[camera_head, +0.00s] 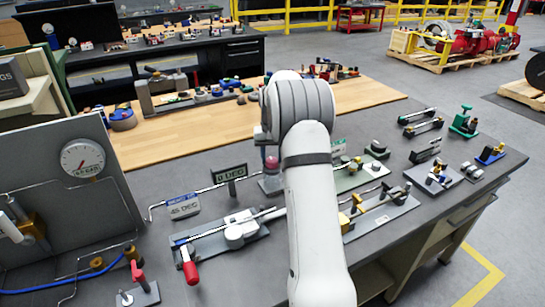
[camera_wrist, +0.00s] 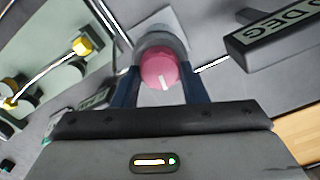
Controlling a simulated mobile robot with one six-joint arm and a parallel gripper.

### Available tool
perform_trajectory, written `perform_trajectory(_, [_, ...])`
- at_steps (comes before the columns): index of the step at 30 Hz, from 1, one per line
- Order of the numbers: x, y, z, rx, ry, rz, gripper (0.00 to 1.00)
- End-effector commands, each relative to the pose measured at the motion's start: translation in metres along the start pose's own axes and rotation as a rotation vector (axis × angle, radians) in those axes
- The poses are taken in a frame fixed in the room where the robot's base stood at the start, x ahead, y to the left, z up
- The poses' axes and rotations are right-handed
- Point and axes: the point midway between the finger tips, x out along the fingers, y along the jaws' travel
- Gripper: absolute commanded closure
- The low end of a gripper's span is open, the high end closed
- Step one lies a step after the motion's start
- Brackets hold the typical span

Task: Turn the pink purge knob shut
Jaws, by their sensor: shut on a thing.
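The pink purge knob (camera_wrist: 157,69) sits on a grey round body in the wrist view, with a white mark on its face pointing towards the bottom of the picture. My gripper (camera_wrist: 161,76) has one dark blue finger on each side of the knob and is shut on it. In the head view the pink knob (camera_head: 271,162) shows just left of my arm, above a grey base.
A "0 DEG" sign (camera_head: 230,174) stands just left of the knob; it also shows in the wrist view (camera_wrist: 275,38). A gauge panel (camera_head: 68,185) stands at left. Brass fittings (camera_head: 358,203) lie right of my arm.

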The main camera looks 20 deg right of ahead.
Motion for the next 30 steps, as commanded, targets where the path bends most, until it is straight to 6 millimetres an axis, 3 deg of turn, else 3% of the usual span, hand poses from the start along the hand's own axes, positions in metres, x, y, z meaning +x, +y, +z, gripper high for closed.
perform_trajectory(12, [-0.0016,-0.0009,-0.0007,-0.176,0.004,-0.001,0.84])
perform_trajectory(28, [-0.0017,-0.0008,-0.0009,-0.196,0.004,0.000,0.84])
perform_trajectory(29, [-0.0017,-0.0007,-0.0008,-0.196,0.004,0.000,0.59])
perform_trajectory(30, [-0.0017,-0.0007,-0.0008,-0.196,0.004,0.000,0.55])
